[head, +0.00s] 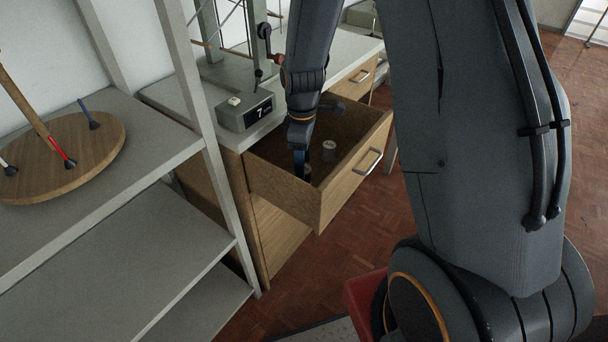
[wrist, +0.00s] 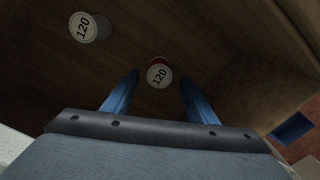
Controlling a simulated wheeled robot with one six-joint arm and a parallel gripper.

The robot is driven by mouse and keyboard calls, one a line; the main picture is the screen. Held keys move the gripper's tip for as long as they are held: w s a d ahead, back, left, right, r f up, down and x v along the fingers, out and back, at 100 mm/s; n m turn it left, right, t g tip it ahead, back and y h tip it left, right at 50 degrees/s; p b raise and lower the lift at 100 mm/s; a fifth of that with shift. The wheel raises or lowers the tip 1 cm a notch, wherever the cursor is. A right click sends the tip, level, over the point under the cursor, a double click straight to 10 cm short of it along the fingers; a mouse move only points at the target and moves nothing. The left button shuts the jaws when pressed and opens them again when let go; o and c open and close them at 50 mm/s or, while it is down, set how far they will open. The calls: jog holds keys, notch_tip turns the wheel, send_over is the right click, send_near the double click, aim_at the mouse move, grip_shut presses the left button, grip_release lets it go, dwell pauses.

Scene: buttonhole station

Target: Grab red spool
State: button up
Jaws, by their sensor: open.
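The red spool (wrist: 159,73) stands in the open drawer, seen in the wrist view with a round white "120" label on its end and a little red thread at its far edge. My gripper (wrist: 160,78) is open, with one blue finger on each side of the spool in the picture. I cannot tell how far down the fingers reach beside it; no contact shows. In the head view my gripper (head: 301,164) reaches down into the drawer and mostly hides the red spool.
A second, pale grey spool (wrist: 88,27), also labelled "120", stands in the drawer; it shows in the head view (head: 329,151). The drawer's front (head: 352,176) and side walls surround my gripper.

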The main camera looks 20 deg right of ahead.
jog(key=shift+f, duration=1.6)
jog(key=c, duration=1.1)
jog(key=shift+c, duration=0.3)
jog(key=shift+r, duration=0.1)
